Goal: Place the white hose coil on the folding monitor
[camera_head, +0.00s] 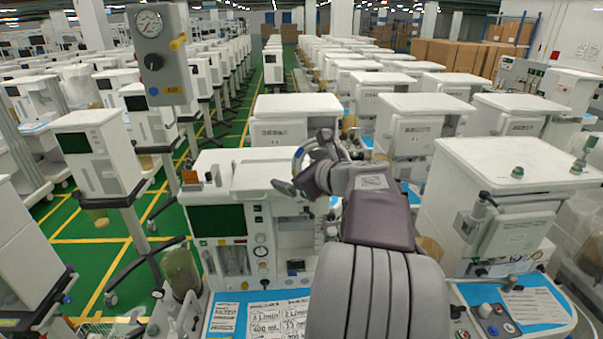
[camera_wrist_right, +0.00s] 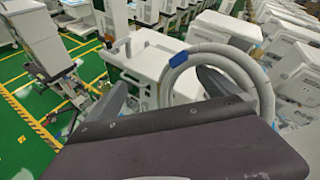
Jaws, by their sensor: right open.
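The white hose coil (camera_wrist_right: 236,55) shows in the right wrist view as an upright loop with a blue band, just beyond my right gripper (camera_wrist_right: 160,82). The loop frames one finger in that view; whether they touch I cannot tell. In the head view only a small arc of the coil (camera_head: 298,158) shows beside my right gripper (camera_head: 303,164), whose fingers are spread. It is above the central white machine. That machine has a dark screen (camera_head: 217,220) on its front; I cannot tell whether this is the folding monitor. My left gripper is out of view.
White carts stand in rows on both sides and behind. A pressure gauge box (camera_head: 160,52) hangs at upper left. A white cart (camera_head: 520,165) stands close on the right. The green floor aisle (camera_head: 245,115) is open to the left.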

